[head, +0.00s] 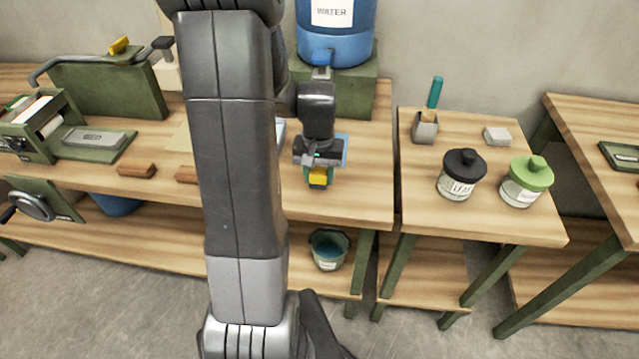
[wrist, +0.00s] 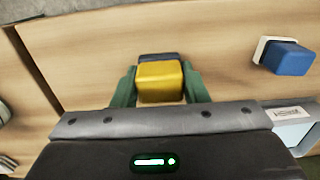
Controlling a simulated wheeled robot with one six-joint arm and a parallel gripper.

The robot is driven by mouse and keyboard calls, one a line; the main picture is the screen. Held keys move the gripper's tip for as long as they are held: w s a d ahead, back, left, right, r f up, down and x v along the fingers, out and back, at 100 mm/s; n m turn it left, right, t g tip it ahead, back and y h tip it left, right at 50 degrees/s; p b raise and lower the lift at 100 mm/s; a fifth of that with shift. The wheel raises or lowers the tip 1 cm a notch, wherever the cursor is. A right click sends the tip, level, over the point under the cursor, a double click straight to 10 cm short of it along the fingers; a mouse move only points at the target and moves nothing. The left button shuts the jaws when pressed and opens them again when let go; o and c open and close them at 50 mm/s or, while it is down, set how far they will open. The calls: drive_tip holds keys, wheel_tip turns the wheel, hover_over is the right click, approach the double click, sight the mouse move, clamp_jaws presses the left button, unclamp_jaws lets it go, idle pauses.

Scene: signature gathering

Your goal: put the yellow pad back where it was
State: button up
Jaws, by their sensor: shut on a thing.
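The yellow pad (head: 318,177) is a small block with a dark part along one side. My gripper (head: 317,168) is shut on it, near the right end of the long wooden bench. In the wrist view the green fingers of my gripper (wrist: 160,90) press on both sides of the yellow pad (wrist: 160,80). Bare wood shows around the pad there. I cannot tell whether the pad touches the bench top.
A blue pad on a white base (wrist: 290,57) lies to one side in the wrist view, with a pale labelled tray (wrist: 297,132) below it. A blue water container (head: 335,40) stands behind my gripper. Black (head: 461,175) and green-lidded (head: 526,182) jars stand on the side table.

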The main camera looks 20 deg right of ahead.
sight(319, 185)
drive_tip(key=shift+f, duration=1.65)
drive_tip(key=shift+f, duration=0.1)
drive_tip(key=shift+f, duration=0.15)
drive_tip(key=o, duration=0.9)
wheel_tip(319, 185, up, 12)
drive_tip(key=shift+r, duration=0.25)
drive_tip(key=shift+f, duration=0.1)
